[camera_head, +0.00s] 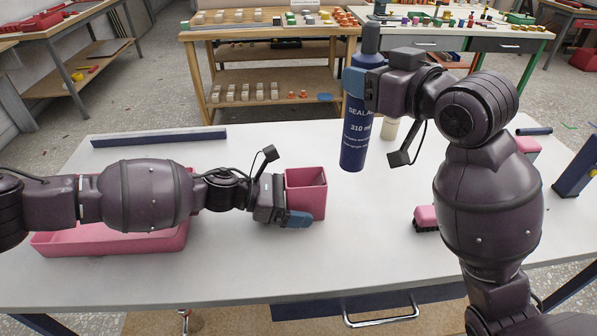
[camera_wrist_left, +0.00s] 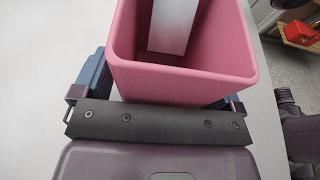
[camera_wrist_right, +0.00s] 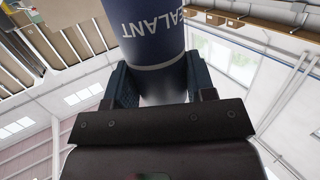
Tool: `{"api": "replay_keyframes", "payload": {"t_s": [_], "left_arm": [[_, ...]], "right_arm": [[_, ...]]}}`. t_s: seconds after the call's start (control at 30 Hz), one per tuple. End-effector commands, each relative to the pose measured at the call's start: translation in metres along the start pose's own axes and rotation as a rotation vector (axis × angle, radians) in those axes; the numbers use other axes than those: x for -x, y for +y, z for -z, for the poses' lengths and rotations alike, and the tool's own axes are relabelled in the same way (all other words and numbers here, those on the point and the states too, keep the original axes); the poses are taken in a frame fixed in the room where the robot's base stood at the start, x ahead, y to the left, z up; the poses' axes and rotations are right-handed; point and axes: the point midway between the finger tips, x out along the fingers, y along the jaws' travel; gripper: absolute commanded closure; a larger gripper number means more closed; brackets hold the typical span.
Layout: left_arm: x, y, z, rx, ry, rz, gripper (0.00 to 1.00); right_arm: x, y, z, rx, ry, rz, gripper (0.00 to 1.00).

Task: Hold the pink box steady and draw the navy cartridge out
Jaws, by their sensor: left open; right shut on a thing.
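The pink box (camera_head: 306,190) stands upright on the white table, open at the top. My left gripper (camera_head: 288,212) has its fingers on either side of the box but is open, not clamped on it. In the left wrist view the box (camera_wrist_left: 185,76) sits between the blue fingers, with no navy cartridge inside; a pale strip shows within it. The navy cartridge (camera_head: 356,135), with white sealant lettering, is outside the box, to its upper right, nearly upright and seemingly above the table. My right gripper (camera_head: 362,82) is shut on its upper part. The right wrist view shows the cartridge (camera_wrist_right: 150,35) between the fingers.
A long pink tray (camera_head: 110,245) lies at the left under my left arm. A navy bar (camera_head: 158,137) lies at the back left. A pink brush (camera_head: 426,217) and a cream cylinder (camera_head: 390,129) stand right of the box. The front middle of the table is clear.

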Motion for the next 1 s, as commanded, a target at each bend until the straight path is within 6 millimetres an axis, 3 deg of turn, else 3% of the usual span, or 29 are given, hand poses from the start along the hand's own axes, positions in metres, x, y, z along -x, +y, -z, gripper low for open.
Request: {"api": "replay_keyframes", "payload": {"t_s": [0.5, 1.0], "left_arm": [[0.066, 0.001, 0.000, 0.001, 0.000, -0.002, 0.09], [0.080, 0.001, -0.022, -0.025, 0.001, -0.008, 0.09]], "right_arm": [[0.000, 0.000, 0.001, 0.001, 0.003, 0.000, 0.73], [0.003, -0.001, 0.014, 0.003, 0.006, 0.000, 0.73]]}}
